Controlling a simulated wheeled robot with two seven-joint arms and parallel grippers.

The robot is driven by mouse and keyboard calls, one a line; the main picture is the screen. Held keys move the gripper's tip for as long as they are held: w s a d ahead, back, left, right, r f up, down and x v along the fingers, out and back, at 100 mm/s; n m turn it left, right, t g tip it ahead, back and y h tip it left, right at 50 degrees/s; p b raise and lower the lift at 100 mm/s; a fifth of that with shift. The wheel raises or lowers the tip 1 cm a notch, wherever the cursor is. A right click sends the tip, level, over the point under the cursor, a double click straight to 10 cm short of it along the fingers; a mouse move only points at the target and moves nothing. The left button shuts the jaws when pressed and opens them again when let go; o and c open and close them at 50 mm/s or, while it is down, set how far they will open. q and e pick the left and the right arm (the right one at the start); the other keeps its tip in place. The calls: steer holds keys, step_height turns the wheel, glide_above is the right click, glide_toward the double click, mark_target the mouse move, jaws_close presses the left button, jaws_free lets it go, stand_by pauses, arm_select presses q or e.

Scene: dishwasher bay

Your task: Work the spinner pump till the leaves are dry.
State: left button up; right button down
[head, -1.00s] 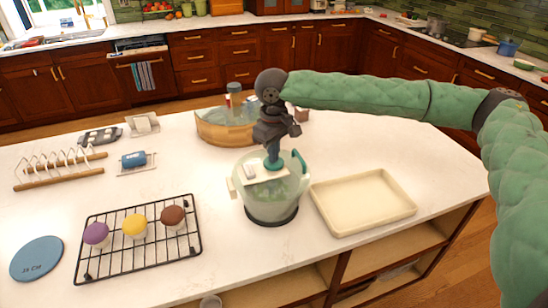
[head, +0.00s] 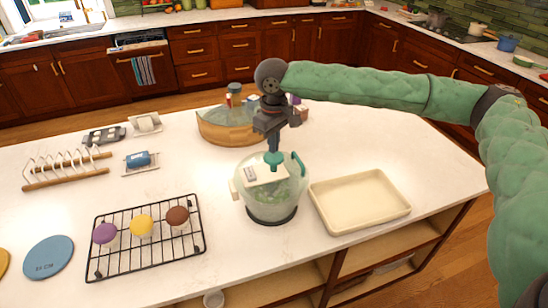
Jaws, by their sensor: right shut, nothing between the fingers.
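The salad spinner (head: 268,205) stands on the island counter, a clear pale-green bowl on a dark base with green leaves showing inside. Its lid (head: 262,176) is pale, with a teal pump knob (head: 273,158) at the top and a teal handle (head: 298,163) at the right. My right gripper (head: 273,150) points straight down over the knob, shut with nothing held. Its tips are at or touching the top of the knob; the exact contact is hard to tell. My left gripper is not in view.
A cream tray (head: 360,201) lies right of the spinner. Left are a black cooling rack (head: 145,252) with three cupcakes and a blue disc (head: 48,257). A wooden tub (head: 225,133) stands behind. A plate rack (head: 66,172) is at far left. Counter between them is clear.

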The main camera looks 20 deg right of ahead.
mark_target(274, 156)
steer(key=shift+f, duration=0.15)
steer(key=shift+f, duration=2.3)
steer(key=shift+r+p, duration=2.45)
steer(key=shift+f, duration=0.1)
steer(key=shift+f, duration=2.35)
step_height(274, 156, up, 3)
steer(key=p, duration=0.2)
steer(key=shift+p, duration=0.3)
steer(key=shift+r+p, duration=0.6)
steer(key=shift+r, duration=0.3)
